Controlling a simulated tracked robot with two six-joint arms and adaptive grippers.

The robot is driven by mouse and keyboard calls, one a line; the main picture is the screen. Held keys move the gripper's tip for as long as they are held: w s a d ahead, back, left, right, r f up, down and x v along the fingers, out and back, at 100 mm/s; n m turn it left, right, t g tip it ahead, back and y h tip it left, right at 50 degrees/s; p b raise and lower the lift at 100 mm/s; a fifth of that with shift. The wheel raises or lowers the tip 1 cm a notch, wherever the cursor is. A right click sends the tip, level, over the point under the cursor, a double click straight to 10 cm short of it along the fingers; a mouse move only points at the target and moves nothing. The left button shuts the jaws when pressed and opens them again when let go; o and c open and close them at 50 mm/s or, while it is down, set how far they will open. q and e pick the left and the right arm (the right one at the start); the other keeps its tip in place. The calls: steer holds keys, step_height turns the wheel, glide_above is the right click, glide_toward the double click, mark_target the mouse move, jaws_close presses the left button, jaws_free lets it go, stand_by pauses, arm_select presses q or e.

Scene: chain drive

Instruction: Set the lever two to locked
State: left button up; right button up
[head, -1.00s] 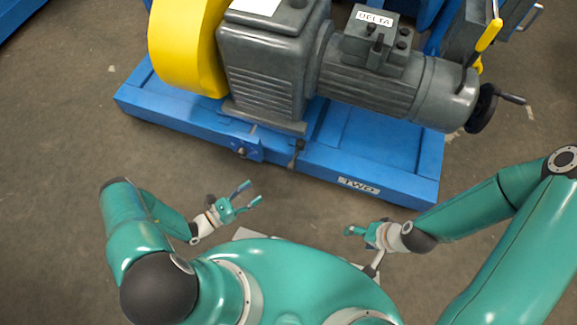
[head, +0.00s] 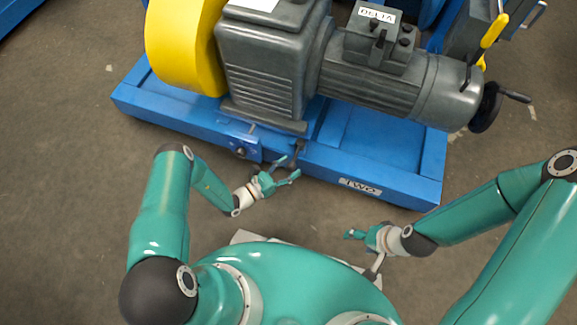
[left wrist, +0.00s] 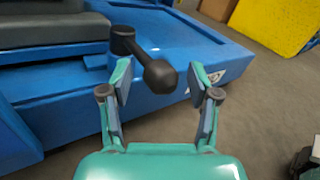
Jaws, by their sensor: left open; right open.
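A black lever (head: 299,147) with a round knob sits on the front edge of the blue base marked TWO. In the left wrist view the lever (left wrist: 160,75) points from its pivot toward the camera, and its knob appears between my open fingers. I cannot tell whether the fingers touch it. My left gripper (head: 289,167) is open and empty, close in front of the base at the lever; it also shows in the left wrist view (left wrist: 161,82). My right gripper (head: 348,234) is open and empty, apart from the base. No locked marking is readable.
The blue base (head: 390,185) carries a grey gearbox and motor (head: 370,80) with a yellow guard (head: 180,45). A black handwheel (head: 486,107) and a yellow-handled lever (head: 494,31) are at the right. The floor in front of the base is clear.

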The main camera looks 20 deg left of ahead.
arm_select(q)
steer(key=shift+w+d, duration=0.3)
steer(key=shift+w, duration=0.1)
jaws_close()
